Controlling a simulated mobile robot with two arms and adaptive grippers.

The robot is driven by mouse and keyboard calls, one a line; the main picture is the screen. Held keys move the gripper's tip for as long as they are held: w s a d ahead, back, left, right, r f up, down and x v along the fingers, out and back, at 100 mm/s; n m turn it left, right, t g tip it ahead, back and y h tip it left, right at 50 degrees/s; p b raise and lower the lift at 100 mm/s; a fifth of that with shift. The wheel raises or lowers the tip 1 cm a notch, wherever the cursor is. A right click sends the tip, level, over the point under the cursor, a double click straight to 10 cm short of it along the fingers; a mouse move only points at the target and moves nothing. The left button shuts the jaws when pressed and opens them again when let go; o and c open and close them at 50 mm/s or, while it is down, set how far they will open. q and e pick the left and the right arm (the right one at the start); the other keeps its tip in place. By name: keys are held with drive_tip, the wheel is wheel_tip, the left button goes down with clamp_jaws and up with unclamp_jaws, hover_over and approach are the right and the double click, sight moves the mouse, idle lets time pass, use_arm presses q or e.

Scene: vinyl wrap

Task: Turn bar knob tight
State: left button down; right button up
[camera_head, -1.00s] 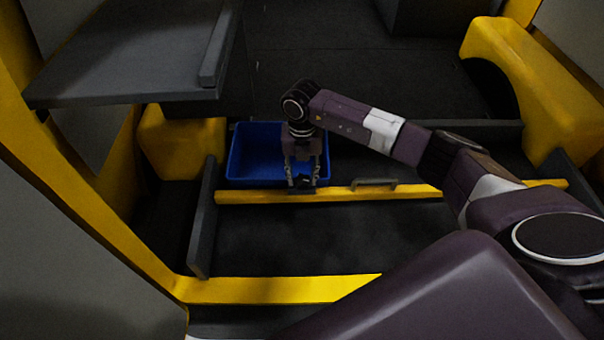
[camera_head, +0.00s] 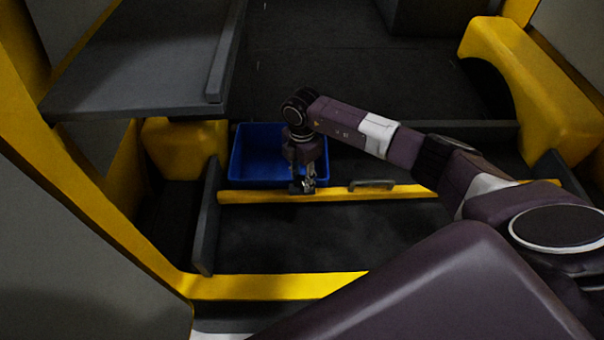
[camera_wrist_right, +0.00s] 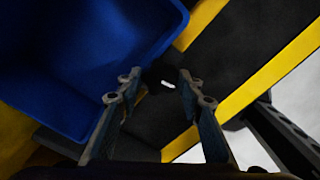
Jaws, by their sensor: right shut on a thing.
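My right gripper (camera_head: 306,182) points down at the yellow bar (camera_head: 345,194), just in front of the blue bin. It is shut on the dark bar knob (camera_head: 296,187), which is mostly hidden by the fingers. In the right wrist view, the two fingers (camera_wrist_right: 158,85) stand on either side of the dark knob, which is hard to make out against the black surface. A small white mark shows between the fingertips. My left gripper is in neither view.
The blue bin (camera_head: 238,168) stands right behind the gripper. A dark handle (camera_head: 371,184) sits on the yellow bar to the right. A grey panel (camera_head: 140,60) overhangs at upper left. A dark upright plate (camera_head: 207,220) stands at left. The black floor area in front is clear.

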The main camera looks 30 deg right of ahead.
sight(302, 180)
drive_tip(key=shift+w+r+m+p, duration=0.1)
drive_tip(key=shift+m+p, duration=0.4)
drive_tip(key=shift+m, duration=0.8)
drive_tip(key=o, duration=1.2)
drive_tip(key=shift+c, duration=0.2)
wheel_tip(302, 180, up, 12)
